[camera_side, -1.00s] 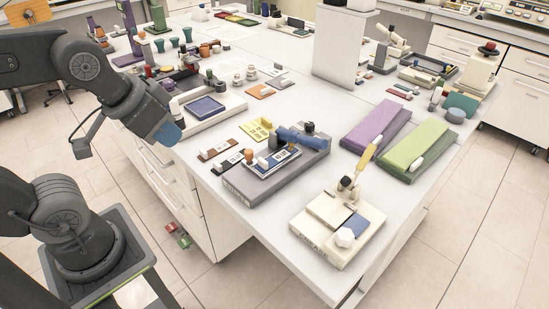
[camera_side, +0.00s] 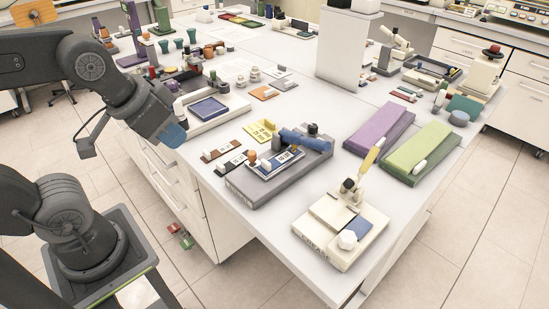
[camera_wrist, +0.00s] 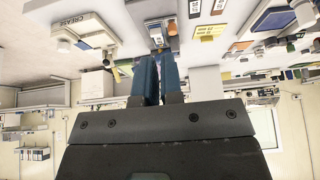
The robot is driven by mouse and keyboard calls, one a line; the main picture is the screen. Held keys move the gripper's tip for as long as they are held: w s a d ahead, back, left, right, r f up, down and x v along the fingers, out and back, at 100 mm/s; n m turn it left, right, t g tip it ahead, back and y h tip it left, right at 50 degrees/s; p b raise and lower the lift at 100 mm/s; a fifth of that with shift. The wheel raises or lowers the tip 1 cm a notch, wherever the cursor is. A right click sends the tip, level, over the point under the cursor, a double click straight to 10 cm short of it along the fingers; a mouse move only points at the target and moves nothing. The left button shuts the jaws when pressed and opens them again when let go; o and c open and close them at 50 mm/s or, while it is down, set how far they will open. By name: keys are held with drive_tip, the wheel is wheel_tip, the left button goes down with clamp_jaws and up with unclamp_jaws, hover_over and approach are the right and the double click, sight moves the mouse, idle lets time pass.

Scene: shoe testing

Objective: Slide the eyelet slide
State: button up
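A grey fixture (camera_side: 262,188) sits near the table's front-left edge. On it lies a blue slide (camera_side: 277,163) with a pale labelled plate, a round orange-brown knob (camera_side: 265,153) and a small white block. A blue cylinder (camera_side: 303,139) lies behind the slide. In the wrist view, a blue part with an orange piece shows beyond the fingertips; I take it to be this fixture's slide (camera_wrist: 155,32). My gripper (camera_side: 173,133) hangs left of the fixture, beyond the table edge and apart from it. Its blue fingers (camera_wrist: 159,68) are close together, with nothing visibly held.
A white tray with a blue pad (camera_side: 209,108) is near my gripper.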

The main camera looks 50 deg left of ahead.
drive_tip(key=shift+o, duration=0.7)
drive_tip(key=shift+w+r+m, duration=0.15)
drive_tip(key=shift+w+m, duration=0.15)
drive_tip(key=shift+w, duration=0.05)
drive_tip(key=o, duration=0.6)
drive_tip(key=w+r+m+g, duration=0.1)
drive_tip(key=w+m+g, duration=0.2)
drive_tip(key=w+m, duration=0.4)
drive_tip(key=shift+w+a+r, duration=0.25)
drive_tip(key=shift+w+a, duration=0.1)
drive_tip(key=shift+w, duration=0.3)
drive_tip(key=m+g, duration=0.3)
drive_tip(key=m, duration=0.5)
hover_over(252, 152)
wheel_tip(252, 152, down, 3)
drive_tip(key=shift+m, duration=0.3)
wheel_tip(252, 152, down, 14)
drive_tip(key=shift+r, duration=0.1)
clamp_jaws()
